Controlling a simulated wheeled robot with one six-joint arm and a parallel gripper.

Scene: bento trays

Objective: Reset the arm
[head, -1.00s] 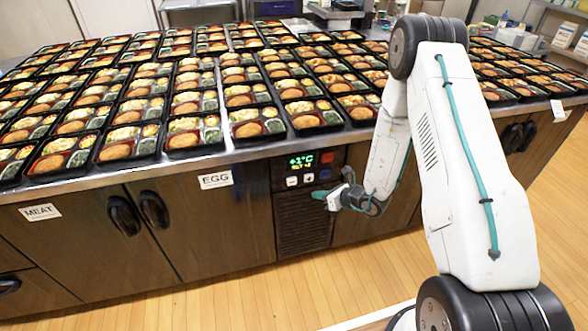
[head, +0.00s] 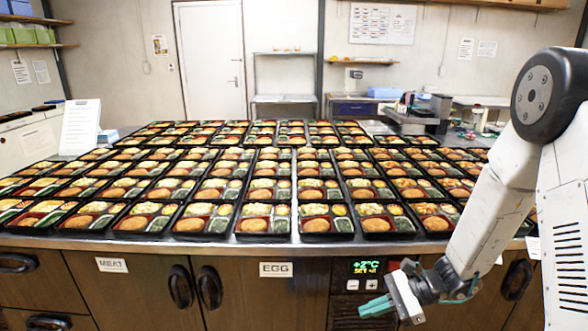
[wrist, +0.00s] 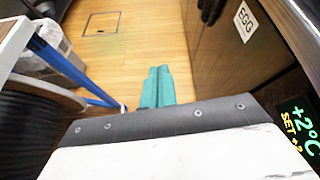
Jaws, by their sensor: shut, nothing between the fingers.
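My gripper (head: 376,307) is at the lower right of the head view, in front of the counter's cabinet face and just below the temperature display (head: 366,267). Its teal fingers are together with nothing between them. In the wrist view the teal fingers (wrist: 157,88) also lie side by side, pointing over the wooden floor. My arm comes down to it from the right edge of the head view.
The counter (head: 240,246) carries rows of black bento trays (head: 190,222). Its cabinets have black handles (head: 210,287) and labels reading MEAT (head: 112,265) and EGG (head: 275,269). Open wooden floor (wrist: 150,45) shows in the wrist view, with a blue-legged frame (wrist: 70,65) at left.

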